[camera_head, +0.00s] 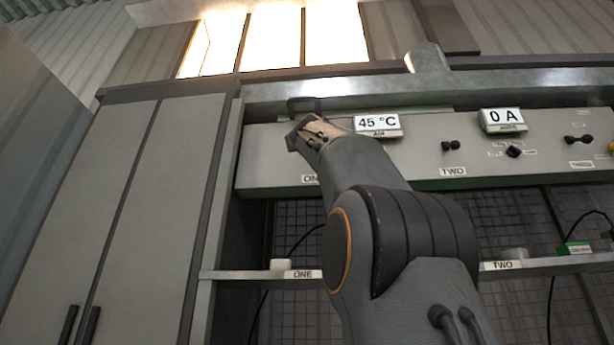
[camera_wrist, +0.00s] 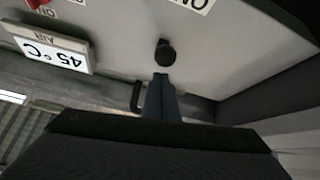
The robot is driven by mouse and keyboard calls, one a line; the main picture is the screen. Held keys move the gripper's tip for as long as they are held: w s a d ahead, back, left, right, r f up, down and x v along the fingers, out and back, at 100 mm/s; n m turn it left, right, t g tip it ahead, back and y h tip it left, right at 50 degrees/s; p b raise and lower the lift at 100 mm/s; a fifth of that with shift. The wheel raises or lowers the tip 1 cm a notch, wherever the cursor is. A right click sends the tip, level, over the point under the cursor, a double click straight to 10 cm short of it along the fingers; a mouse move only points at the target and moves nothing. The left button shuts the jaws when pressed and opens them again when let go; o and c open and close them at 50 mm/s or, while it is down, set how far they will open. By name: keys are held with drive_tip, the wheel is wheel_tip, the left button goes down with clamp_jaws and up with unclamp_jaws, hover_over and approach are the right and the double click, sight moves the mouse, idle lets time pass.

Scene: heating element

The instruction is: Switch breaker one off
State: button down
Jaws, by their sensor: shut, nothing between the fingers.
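Breaker one shows in the wrist view as a round black knob (camera_wrist: 166,53) on the light grey panel, near an upside-down label (camera_wrist: 193,3) that is partly cut off. My gripper's fingers (camera_wrist: 161,78) are closed together with nothing between them. Their tips are just short of the knob in the picture; I cannot tell whether they touch it. In the head view my gripper (camera_head: 312,131) is at the left end of the control panel (camera_head: 262,160), and it and my arm hide the knob and part of the label ONE.
A 45 °C display (camera_head: 378,124) sits just right of my gripper. A dark handle-like bracket (camera_head: 304,103) is above it. Breaker two's knob (camera_head: 451,146) and a 0 A display (camera_head: 503,119) are further right. A shelf rail (camera_head: 245,274) runs below; a tall cabinet (camera_head: 120,200) stands left.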

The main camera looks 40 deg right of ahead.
drive_tip(key=shift+w+d+f+b, duration=0.15)
drive_tip(key=shift+w+f+b, duration=0.05)
drive_tip(key=shift+f+b, duration=0.3)
drive_tip(key=shift+w+d+f+b, duration=0.2)
drive_tip(key=shift+f+b, duration=0.2)
drive_tip(key=shift+f, duration=0.15)
drive_tip(key=shift+w+d+f+b, duration=0.1)
drive_tip(key=shift+w+f+b, duration=0.1)
drive_tip(key=shift+f+b, duration=0.3)
wheel_tip(320, 180, up, 4)
drive_tip(key=s+a+f+p, duration=0.1)
drive_tip(key=s+a+p, duration=0.1)
drive_tip(key=a, duration=0.1)
drive_tip(key=s+a+f+b, duration=0.2)
drive_tip(key=s+f+b, duration=0.2)
drive_tip(key=f+b, duration=0.4)
drive_tip(key=shift+s+a+b, duration=0.35)
drive_tip(key=shift+a+b, duration=0.05)
drive_tip(key=shift+b, duration=0.4)
